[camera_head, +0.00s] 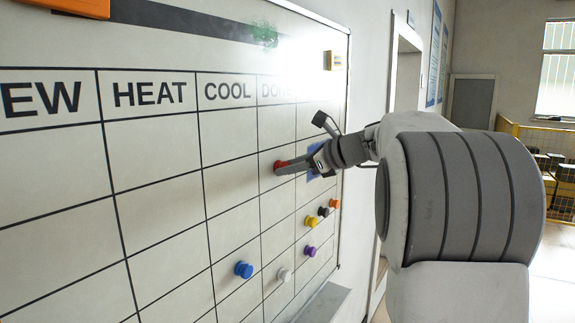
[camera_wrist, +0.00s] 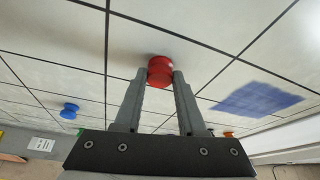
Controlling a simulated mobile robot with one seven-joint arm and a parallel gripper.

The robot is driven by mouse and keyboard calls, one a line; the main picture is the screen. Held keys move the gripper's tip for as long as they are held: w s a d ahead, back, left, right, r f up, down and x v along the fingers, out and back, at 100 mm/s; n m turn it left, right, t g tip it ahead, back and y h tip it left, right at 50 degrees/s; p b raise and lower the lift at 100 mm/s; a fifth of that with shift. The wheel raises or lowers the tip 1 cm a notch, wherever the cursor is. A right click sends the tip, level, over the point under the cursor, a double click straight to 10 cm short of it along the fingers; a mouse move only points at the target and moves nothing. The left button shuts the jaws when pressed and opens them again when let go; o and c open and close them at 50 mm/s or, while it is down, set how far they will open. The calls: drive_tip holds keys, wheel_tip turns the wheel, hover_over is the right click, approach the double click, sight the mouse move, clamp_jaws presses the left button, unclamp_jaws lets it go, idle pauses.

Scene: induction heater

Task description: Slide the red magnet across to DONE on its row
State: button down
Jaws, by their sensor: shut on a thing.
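The red magnet (camera_head: 279,166) is on the whiteboard in the second row below the headings, in the column under DONE (camera_head: 275,90). My gripper (camera_head: 280,168) is shut on it. In the wrist view the red magnet (camera_wrist: 160,71) sits between my two fingertips (camera_wrist: 160,78), against the board. A vertical grid line runs to its left and another to its right, and it touches neither. My fingers hide part of its cell in the head view.
A blue square (camera_wrist: 257,99) is on the board right of the red magnet. Lower down are blue (camera_head: 243,269), white (camera_head: 284,275), yellow (camera_head: 310,221), purple (camera_head: 310,251), dark (camera_head: 323,211) and orange (camera_head: 334,203) magnets. The HEAT and COOL cells left of my gripper are clear.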

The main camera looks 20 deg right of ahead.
drive_tip(key=shift+w+d, duration=0.2)
drive_tip(key=shift+w, duration=0.05)
idle(0.5)
drive_tip(key=shift+c, duration=2.1)
unclamp_jaws()
drive_tip(key=shift+w, duration=0.1)
